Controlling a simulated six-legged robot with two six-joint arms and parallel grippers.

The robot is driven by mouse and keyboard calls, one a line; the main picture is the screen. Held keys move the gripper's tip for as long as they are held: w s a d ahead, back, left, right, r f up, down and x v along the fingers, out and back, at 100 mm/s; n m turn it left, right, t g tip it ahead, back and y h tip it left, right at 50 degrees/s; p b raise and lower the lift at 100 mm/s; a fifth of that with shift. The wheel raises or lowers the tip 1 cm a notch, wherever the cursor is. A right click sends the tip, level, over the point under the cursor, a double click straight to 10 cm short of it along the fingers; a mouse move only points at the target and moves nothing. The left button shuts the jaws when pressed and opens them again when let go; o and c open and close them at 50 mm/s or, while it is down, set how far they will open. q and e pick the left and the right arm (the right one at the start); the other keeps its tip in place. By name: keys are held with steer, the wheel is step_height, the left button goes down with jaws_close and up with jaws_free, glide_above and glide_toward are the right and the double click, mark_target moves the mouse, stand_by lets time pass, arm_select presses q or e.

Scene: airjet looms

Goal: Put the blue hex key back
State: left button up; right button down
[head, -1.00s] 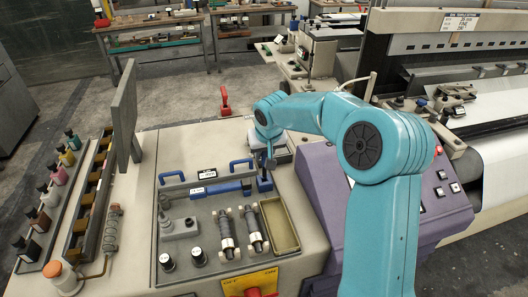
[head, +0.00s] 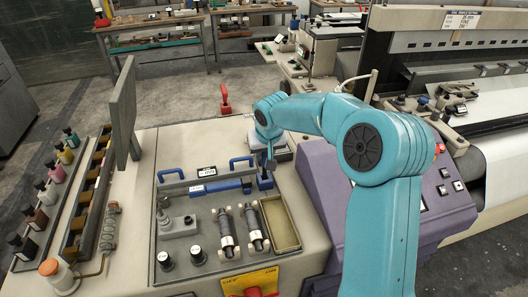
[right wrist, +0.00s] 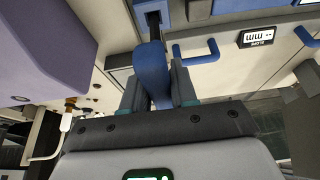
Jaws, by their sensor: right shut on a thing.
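My right gripper (head: 268,166) is at the back right of the grey tool tray (head: 205,262), pointing down. In the right wrist view, its fingers (right wrist: 158,85) are shut on the blue hex key (right wrist: 151,68). The key's far end meets a dark slot-like part at the top of that view; whether it is seated there cannot be told. In the head view, the blue key (head: 265,183) shows just below the gripper, at the right end of a long blue tool (head: 222,187). My left gripper is not in view.
The tray also holds metal cylinders (head: 227,231), black knobs (head: 198,255) and a tan bin (head: 280,224). An upright grey panel (head: 124,112) stands left; a purple console (head: 320,175) is close at right.

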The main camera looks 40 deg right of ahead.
steer(key=shift+f+b, duration=1.45)
steer(key=shift+f, duration=0.3)
steer(key=c, duration=0.8)
jaws_free()
steer(key=shift+r, duration=0.15)
steer(key=o, duration=0.8)
steer(key=shift+p+v, duration=2.05)
steer(key=shift+v, duration=2.9)
